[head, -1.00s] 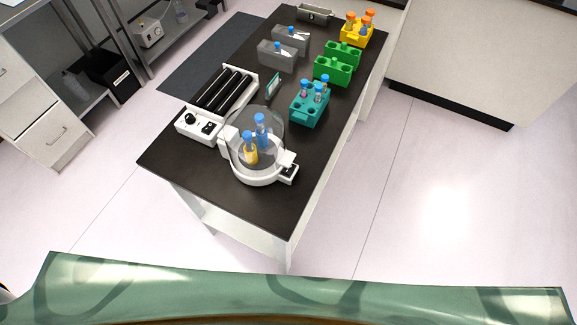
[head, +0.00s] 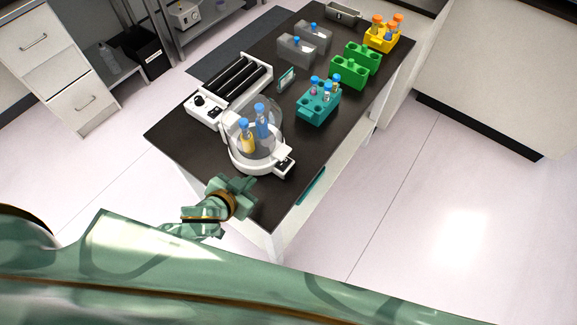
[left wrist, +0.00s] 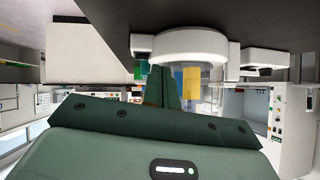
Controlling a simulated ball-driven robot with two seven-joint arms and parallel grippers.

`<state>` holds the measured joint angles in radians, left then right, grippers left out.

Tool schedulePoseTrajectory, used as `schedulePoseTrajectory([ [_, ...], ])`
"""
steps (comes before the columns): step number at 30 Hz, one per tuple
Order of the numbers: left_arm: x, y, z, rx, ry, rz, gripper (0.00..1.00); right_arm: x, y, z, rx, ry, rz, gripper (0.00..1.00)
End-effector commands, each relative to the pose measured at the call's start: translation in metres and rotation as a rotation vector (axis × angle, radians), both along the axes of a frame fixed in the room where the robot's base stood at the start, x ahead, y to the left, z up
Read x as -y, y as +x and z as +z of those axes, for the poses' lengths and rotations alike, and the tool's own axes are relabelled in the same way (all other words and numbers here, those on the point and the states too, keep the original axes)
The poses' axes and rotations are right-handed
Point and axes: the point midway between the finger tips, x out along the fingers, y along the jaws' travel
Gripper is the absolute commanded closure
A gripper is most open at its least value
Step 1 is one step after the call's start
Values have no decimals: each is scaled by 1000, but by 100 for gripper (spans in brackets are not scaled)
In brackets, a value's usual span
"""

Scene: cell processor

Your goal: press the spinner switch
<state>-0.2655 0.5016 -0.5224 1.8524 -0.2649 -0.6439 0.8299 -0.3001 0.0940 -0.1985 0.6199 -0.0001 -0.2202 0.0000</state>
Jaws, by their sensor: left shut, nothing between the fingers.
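The spinner (head: 250,157) is a white round device with a clear bowl, standing on the near part of the dark bench. Blue-capped tubes stand in it. Its small black switch box (head: 284,166) sticks out at the right front. My left gripper (head: 238,183) is at the bench's near edge, just in front of the spinner and left of the switch, apart from it. In the left wrist view the scene is upside down; my shut, empty fingers (left wrist: 165,88) point at the spinner (left wrist: 180,48), with the white switch block (left wrist: 141,44) to the left. My right gripper is not seen.
A roller device (head: 230,88) stands behind the spinner on the left. A teal tube rack (head: 318,107) stands behind on the right, with green racks (head: 349,72) farther back. The bench top right of the spinner is clear. A teal strip (head: 311,185) shows along the right edge.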

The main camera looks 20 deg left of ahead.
Motion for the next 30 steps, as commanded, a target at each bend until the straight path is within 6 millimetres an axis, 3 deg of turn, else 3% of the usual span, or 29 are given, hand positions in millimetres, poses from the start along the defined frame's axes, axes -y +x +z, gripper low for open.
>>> schedulePoseTrajectory([
  [6, 21, 3, 24, 47, -175, -53, 100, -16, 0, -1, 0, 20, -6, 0],
  [17, 23, 3, 26, 47, -200, -55, 100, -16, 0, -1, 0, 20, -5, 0],
  [23, 27, 16, 17, 48, -199, -54, 100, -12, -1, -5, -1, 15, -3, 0],
  [30, 40, 51, -6, 48, -198, -55, 100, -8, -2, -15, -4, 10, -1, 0],
])
